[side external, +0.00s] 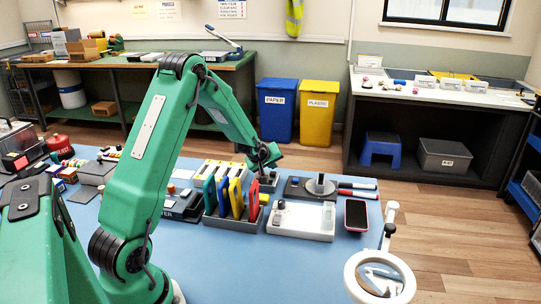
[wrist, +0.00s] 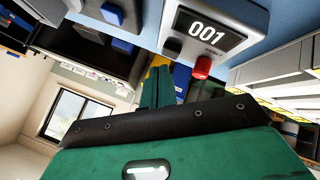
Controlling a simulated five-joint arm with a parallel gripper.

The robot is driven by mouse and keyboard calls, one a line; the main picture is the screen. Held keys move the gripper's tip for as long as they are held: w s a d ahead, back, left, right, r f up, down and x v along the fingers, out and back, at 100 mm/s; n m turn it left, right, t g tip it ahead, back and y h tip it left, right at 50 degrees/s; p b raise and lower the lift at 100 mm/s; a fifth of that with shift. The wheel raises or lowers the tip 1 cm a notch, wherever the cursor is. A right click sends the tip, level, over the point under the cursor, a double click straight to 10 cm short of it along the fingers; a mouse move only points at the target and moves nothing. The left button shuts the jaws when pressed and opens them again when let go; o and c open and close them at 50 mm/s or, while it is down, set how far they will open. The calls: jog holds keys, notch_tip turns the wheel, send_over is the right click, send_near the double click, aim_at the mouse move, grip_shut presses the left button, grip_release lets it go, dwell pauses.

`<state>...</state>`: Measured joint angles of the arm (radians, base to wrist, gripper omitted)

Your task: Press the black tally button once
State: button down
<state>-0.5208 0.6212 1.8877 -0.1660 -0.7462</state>
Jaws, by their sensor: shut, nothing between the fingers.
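The tally counter (wrist: 212,35) is a grey box with a dark display reading 001 in the wrist view. A red button (wrist: 202,68) stands out from it, and a small dark knob (wrist: 172,45) that may be the black button shows beside the display. My gripper (wrist: 157,88) is shut and empty, with green fingers near the counter; I cannot tell whether they touch it. In the side view my gripper (side external: 263,157) points down just above a small grey block, probably the counter, which it partly hides.
A ring magnifier (side external: 380,275) stands at the front right. Bare blue mat (side external: 215,270) lies in front.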

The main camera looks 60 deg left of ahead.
jog(key=shift+r, duration=0.15)
jog(key=shift+r, duration=2.4)
jog(key=shift+d, duration=0.1)
